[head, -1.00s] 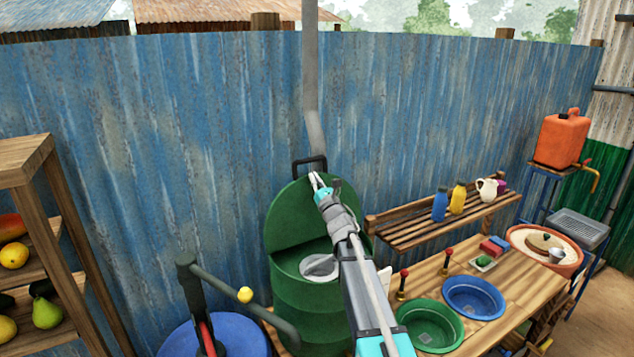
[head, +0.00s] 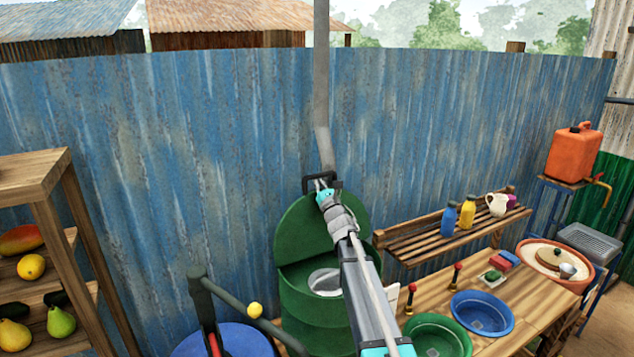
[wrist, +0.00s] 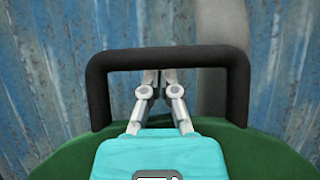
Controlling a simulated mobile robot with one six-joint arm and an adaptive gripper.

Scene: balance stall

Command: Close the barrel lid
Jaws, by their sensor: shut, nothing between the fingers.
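The green barrel (head: 315,318) stands against the blue fence with its green lid (head: 302,232) hinged up, close to upright. A black handle (head: 308,184) sticks up from the lid's top edge. My gripper (head: 321,184) is at this handle. In the wrist view the black handle (wrist: 168,58) arches over my gripper (wrist: 153,78), whose fingers are shut with nothing between them. The fingertips lie inside the handle's loop as seen there; whether they touch its bar I cannot tell. My arm hides part of the barrel's right side.
A blue drum (head: 225,342) with a dark pump pipe stands left of the barrel. A wooden shelf (head: 40,172) with fruit is at the far left. A wooden table (head: 425,296) with a green basin (head: 437,336) and a blue basin (head: 482,312) is at right.

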